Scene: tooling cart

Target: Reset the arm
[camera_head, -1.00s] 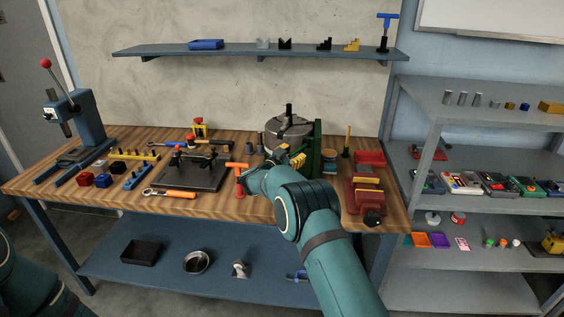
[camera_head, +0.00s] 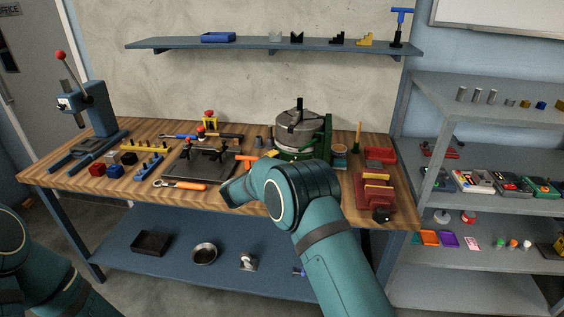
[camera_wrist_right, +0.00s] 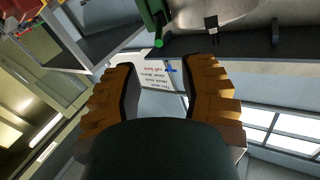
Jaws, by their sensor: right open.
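My right arm (camera_head: 340,255) reaches up from the bottom of the head view over the front of the bench. Its gripper is mostly hidden behind the wrist there. In the right wrist view my right gripper (camera_wrist_right: 164,78) is open, with its two orange-brown ribbed fingers apart and nothing between them. Part of my left arm (camera_head: 40,265) shows at the lower left of the head view; its gripper is out of frame.
The wooden workbench (camera_head: 120,207) holds a press (camera_head: 92,115), a dark plate (camera_head: 192,165), an orange-handled wrench (camera_head: 186,185), a round metal device (camera_head: 298,128) and a red vise (camera_head: 376,195). Grey shelves (camera_head: 470,125) stand at right.

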